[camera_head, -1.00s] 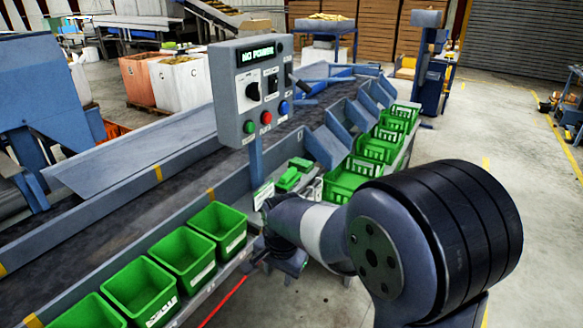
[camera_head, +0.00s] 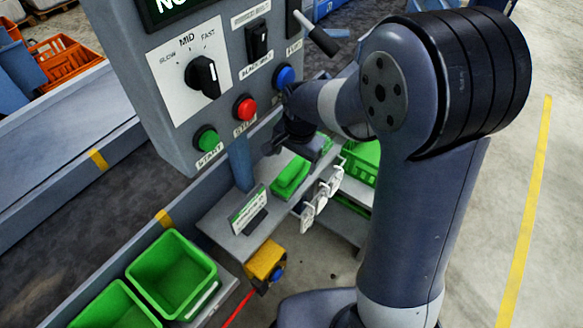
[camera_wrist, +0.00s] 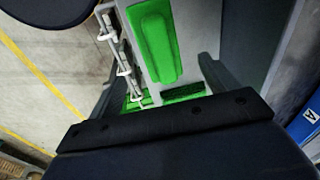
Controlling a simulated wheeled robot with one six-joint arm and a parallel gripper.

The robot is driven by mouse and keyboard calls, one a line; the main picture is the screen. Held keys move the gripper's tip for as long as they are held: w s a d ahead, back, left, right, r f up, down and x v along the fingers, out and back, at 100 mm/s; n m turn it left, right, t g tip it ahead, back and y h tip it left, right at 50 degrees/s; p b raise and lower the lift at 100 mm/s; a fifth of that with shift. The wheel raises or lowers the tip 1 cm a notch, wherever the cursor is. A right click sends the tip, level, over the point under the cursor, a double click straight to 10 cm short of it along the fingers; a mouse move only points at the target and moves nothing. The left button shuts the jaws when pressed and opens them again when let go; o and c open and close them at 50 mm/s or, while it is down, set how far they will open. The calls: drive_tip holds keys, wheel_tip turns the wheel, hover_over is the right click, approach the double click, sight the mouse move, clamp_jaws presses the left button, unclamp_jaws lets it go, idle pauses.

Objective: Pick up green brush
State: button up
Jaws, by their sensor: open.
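A green piece with a raised, rounded back, which looks like the green brush (camera_head: 290,177), lies on a small grey shelf below the control panel. In the wrist view the green brush (camera_wrist: 155,45) lies lengthwise at the top, beyond my gripper. A smaller dark-green piece with a dark textured face (camera_wrist: 183,92) lies nearer; I cannot tell what it is. My gripper (camera_head: 303,142) is beside the brush, on its far side in the head view. In the wrist view my gripper (camera_wrist: 168,92) has its fingers apart, with nothing held between them. The exact height gap is unclear.
The control panel (camera_head: 180,125), with knobs and buttons, rises close left of my arm. White hooks (camera_head: 320,195) line the shelf's front edge. A small sign (camera_head: 248,210) and yellow box (camera_head: 265,262) are nearby. Green bins (camera_head: 172,270) stand lower left. Open floor is right.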

sight(293, 168)
drive_tip(key=shift+w+a+f+p, duration=0.1)
drive_tip(key=shift+w+f+p, duration=0.05)
drive_tip(key=shift+f, duration=1.1)
drive_tip(key=shift+w+a+f+p, duration=0.1)
drive_tip(key=shift+w+f, duration=0.1)
drive_tip(key=shift+f, duration=1.05)
drive_tip(key=shift+w+a+f+p, duration=0.1)
drive_tip(key=shift+w+f+p, duration=0.05)
drive_tip(key=shift+f, duration=1.1)
drive_tip(key=c, duration=1.2)
